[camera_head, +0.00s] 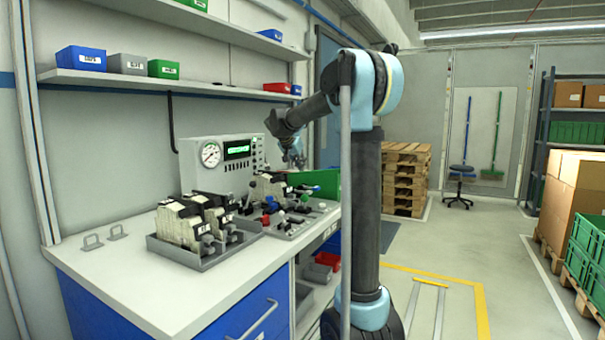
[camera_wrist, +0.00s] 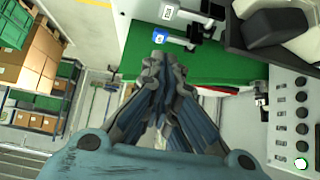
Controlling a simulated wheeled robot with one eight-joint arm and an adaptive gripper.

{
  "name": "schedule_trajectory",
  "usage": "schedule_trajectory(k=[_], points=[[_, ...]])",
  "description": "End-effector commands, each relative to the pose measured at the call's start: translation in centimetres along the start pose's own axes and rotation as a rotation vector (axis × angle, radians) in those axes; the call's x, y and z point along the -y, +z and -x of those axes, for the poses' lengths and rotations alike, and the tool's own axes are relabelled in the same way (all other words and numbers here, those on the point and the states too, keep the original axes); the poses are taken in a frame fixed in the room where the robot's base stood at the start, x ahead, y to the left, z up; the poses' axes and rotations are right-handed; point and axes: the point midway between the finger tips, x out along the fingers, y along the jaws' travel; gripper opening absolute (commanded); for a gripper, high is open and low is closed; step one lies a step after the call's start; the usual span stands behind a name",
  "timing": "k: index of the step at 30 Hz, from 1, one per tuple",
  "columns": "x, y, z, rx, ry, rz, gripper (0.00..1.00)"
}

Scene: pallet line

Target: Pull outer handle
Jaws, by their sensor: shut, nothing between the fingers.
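Several levers with coloured knobs stand on the valve unit (camera_head: 302,222) on the workbench. A blue-ended lever (camera_head: 308,188) shows at its far right side. I cannot tell which one is the outer handle. A blue handle end with a white label (camera_wrist: 168,39) appears just beyond the fingertips. I cannot tell whether they touch.
A green panel (camera_head: 326,186) stands at the bench's right end. A grey tray (camera_head: 205,262) with dark-and-light valve blocks sits left of the unit. A gauge box (camera_head: 225,160) stands behind. A shelf (camera_head: 160,80) with bins hangs above.

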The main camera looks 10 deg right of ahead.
Motion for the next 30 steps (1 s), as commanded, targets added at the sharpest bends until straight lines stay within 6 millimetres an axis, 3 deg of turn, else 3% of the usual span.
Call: schedule_trajectory(k=[15, 21, 30], points=[[-0.1, 0.2, -8.8, 0.001, 0.001, -0.001, 0.0], [0.0, 2.1, -10.5, 0.001, 0.0, 0.0, 0.0], [-0.1, 2.9, -11.2, 0.001, 0.0, 0.0, 0.0]])
